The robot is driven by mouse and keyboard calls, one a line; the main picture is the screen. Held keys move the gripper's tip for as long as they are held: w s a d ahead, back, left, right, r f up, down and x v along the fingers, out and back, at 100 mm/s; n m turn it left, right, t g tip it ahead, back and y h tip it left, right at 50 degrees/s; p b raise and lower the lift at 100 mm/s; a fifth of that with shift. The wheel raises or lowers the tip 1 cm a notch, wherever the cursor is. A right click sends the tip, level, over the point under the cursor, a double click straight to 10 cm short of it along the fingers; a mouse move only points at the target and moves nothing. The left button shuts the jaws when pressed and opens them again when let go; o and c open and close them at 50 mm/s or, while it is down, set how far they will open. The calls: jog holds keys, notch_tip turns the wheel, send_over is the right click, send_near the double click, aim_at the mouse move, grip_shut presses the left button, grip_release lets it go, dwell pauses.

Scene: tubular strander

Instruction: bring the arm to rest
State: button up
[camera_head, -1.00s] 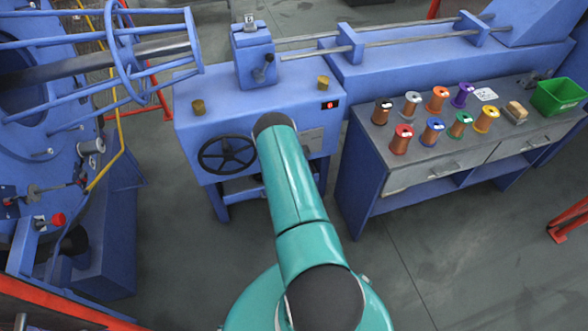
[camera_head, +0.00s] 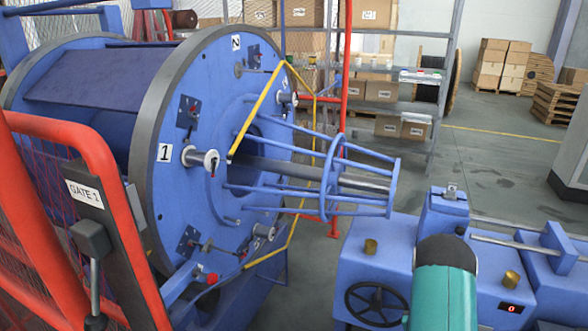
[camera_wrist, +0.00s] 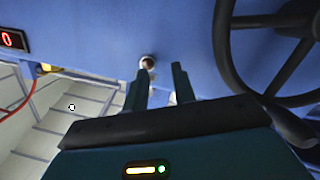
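My teal arm (camera_head: 442,292) shows in the head view at the bottom right, in front of the blue machine cabinet (camera_head: 385,250). Its end is hidden there. In the wrist view, my gripper (camera_wrist: 161,80) has its two dark fingers apart with a gap between them, so it is open. No held object shows. The fingers point toward a blue panel (camera_wrist: 185,30). A small round metal knob (camera_wrist: 147,63) appears near the left fingertip. A pale thing shows partly between the fingers; I cannot tell what it is.
A black handwheel (camera_head: 376,304) is left of my arm, also close by in the wrist view (camera_wrist: 232,60). A red display (camera_head: 511,307) reads 0. The strander drum (camera_head: 180,160) stands left, behind a red gate (camera_head: 95,150). Open floor (camera_head: 490,155) lies behind the cabinet.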

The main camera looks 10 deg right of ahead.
jog(key=w+a+r+g+y, duration=0.1)
jog(key=w+a+r+y, duration=0.15)
jog(key=a+r, duration=0.65)
jog(key=w+a+r+g+y, duration=0.1)
jog(key=w+a+r+y, duration=0.15)
jog(key=a+r, duration=0.65)
jog(key=s+a+r+n+g+y, duration=0.1)
jog(key=s+a+r+g+y, duration=0.25)
jog(key=s+a+r, duration=0.95)
jog(key=s+a+r+g, duration=0.1)
jog(key=s+a+r, duration=0.1)
jog(key=s, duration=0.6)
jog(key=s+a+r+n+g+y, duration=0.1)
jog(key=s+r, duration=0.1)
jog(key=s, duration=0.7)
jog(key=shift+a+r, duration=0.35)
jog(key=shift+a, duration=0.05)
